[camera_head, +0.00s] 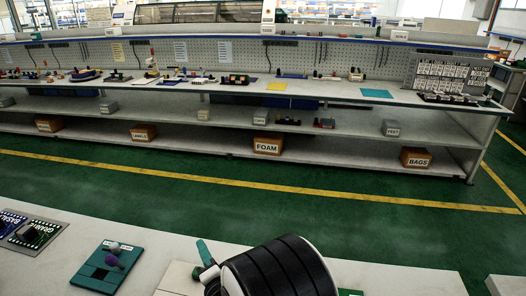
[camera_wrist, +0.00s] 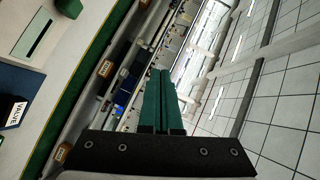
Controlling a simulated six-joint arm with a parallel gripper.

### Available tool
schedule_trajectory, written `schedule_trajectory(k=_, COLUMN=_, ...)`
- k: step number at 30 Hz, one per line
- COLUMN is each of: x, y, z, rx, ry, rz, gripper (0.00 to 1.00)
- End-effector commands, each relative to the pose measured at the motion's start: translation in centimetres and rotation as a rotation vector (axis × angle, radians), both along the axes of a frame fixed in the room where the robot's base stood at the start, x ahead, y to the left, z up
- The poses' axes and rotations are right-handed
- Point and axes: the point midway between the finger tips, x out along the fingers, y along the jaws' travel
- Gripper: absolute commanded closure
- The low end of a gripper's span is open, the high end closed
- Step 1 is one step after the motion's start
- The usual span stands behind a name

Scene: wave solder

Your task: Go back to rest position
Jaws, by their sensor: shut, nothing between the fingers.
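My gripper shows in the wrist view (camera_wrist: 160,75), its two green fingers closed together with nothing between them. That view is tilted and looks out over the far shelving and the ceiling, so the gripper is up and clear of the table. In the head view my arm, with a black and white rounded link, stands at the bottom middle in front of the near table.
The near white table (camera_head: 170,230) holds a teal fixture (camera_head: 103,266) with small grey and purple parts, and boards labelled GRANITE (camera_head: 38,234) and BASALT at the left. Beyond a green floor with yellow lines stands long shelving (camera_head: 330,148) with labelled boxes such as FOAM (camera_head: 267,146).

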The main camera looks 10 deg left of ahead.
Motion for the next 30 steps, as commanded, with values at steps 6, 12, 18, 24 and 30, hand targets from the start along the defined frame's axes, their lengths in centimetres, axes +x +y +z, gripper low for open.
schedule_trajectory(k=6, x=-0.6, y=-15.4, z=1.0, rx=-0.446, ry=0.34, rz=-0.166, gripper=1.0)
schedule_trajectory(k=12, x=-13.4, y=-26.1, z=1.9, rx=-0.74, ry=0.74, rz=-0.04, gripper=1.0)
schedule_trajectory(k=18, x=-24.7, y=-28.7, z=3.4, rx=-0.773, ry=0.998, rz=0.129, gripper=1.0)
schedule_trajectory(k=24, x=-27.2, y=-28.6, z=3.8, rx=-0.759, ry=1.054, rz=0.179, gripper=1.0)
schedule_trajectory(k=30, x=-27.2, y=-28.5, z=3.8, rx=-0.758, ry=1.053, rz=0.179, gripper=1.0)
